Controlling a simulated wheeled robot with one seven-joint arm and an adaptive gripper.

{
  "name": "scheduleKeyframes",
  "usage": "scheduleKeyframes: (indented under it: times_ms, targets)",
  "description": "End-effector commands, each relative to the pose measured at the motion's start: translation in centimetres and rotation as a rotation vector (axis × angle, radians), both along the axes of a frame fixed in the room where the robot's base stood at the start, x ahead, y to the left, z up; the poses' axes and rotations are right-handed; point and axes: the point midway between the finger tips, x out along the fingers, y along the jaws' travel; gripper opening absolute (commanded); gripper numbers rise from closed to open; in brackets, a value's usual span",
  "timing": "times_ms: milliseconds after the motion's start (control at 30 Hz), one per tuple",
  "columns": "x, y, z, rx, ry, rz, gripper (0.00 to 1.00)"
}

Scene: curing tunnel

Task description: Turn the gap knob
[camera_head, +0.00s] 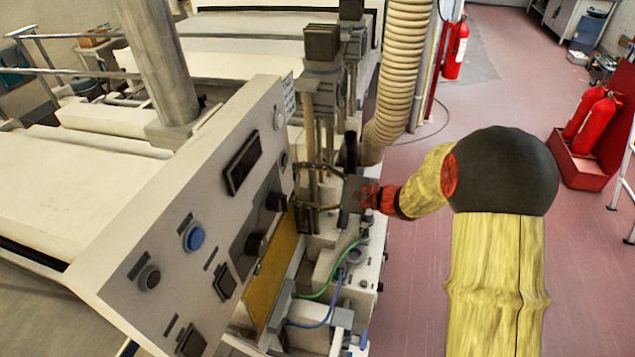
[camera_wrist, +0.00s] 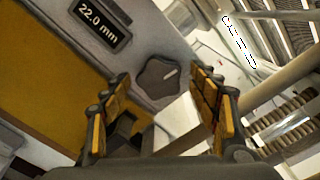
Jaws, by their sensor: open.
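The gap knob (camera_wrist: 160,80) is a dark, lobed knob with a white pointer mark on a grey face in the wrist view. A small display (camera_wrist: 100,20) reading "22.0 mm" is above and left of it. My gripper (camera_wrist: 163,82) is open, with one yellow-padded finger on each side of the knob in the picture. Contact cannot be made out. In the head view my gripper (camera_head: 296,187) reaches left to the right edge of the sloped control panel (camera_head: 130,225). I cannot tell for sure whether the gap knob shows there.
The panel carries a blue button (camera_head: 194,238), a dark display (camera_head: 243,164) and other dark controls. A ribbed hose (camera_head: 400,75) rises behind my arm. Green and blue cables run below my gripper. Red extinguishers (camera_head: 594,120) stand at the right; the red floor between is clear.

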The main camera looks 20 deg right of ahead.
Motion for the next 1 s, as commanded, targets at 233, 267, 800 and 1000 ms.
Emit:
scheduleKeyframes:
  times_ms: [233, 267, 800, 1000]
  targets:
    - [-2.1, -3.4, 0.0, 0.0, 0.001, -0.006, 0.61]
    - [-2.5, -3.9, 0.0, 0.0, 0.001, -0.006, 0.61]
    - [-6.8, -9.8, 0.2, 0.0, -0.001, -0.001, 0.61]
    - [-6.9, -9.8, 0.2, 0.001, -0.001, 0.0, 0.61]
